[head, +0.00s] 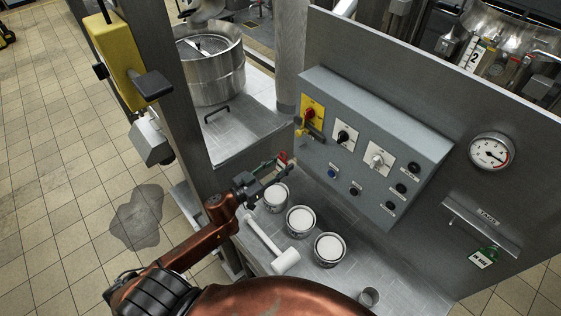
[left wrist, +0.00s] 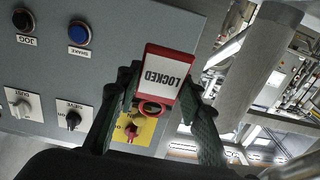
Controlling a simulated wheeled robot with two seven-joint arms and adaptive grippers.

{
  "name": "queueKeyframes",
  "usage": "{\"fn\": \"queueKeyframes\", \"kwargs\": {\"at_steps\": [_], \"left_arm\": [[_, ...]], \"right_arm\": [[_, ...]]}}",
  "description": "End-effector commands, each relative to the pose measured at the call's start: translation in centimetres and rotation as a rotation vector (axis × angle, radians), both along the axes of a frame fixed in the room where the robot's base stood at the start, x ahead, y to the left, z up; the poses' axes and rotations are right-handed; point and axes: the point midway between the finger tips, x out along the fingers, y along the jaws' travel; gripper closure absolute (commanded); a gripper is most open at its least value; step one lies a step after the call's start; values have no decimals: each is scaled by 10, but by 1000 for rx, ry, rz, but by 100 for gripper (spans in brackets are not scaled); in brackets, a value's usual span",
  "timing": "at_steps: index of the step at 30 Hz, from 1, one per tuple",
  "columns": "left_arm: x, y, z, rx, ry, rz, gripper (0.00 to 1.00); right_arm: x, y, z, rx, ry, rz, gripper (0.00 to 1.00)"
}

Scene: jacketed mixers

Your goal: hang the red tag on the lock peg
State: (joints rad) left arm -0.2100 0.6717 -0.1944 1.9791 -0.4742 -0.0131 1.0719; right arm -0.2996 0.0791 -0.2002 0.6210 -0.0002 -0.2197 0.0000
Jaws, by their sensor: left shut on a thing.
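The red tag (left wrist: 170,72), with a white face reading LOCKED, is between the fingers of my left gripper (left wrist: 163,98). Its text is upside down in the left wrist view, and a round red-rimmed hole shows at its lower end. In the head view my left gripper (head: 270,168) holds the tag (head: 283,157) up at the lower left of the control panel, apart from it. The yellow switch plate (head: 309,117) has a red knob and brass-coloured parts in front. I cannot clearly tell the lock peg from these parts. My right gripper is not in view.
The grey control panel (head: 365,148) carries more knobs and buttons. Several white-filled cups (head: 300,221) and a white mallet (head: 270,246) are on the bench below. A green tag (head: 484,257) hangs from the TAGS rail (head: 480,227) at right. A steel post (head: 291,60) stands left of the panel.

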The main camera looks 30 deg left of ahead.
Motion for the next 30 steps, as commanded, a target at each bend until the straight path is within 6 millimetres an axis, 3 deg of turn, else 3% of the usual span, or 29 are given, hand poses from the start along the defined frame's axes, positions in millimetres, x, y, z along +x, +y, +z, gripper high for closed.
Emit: {"fn": "queueKeyframes", "kwargs": {"at_steps": [30], "left_arm": [[51,-18,-7,1,0,2,82]], "right_arm": [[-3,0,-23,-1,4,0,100]]}}
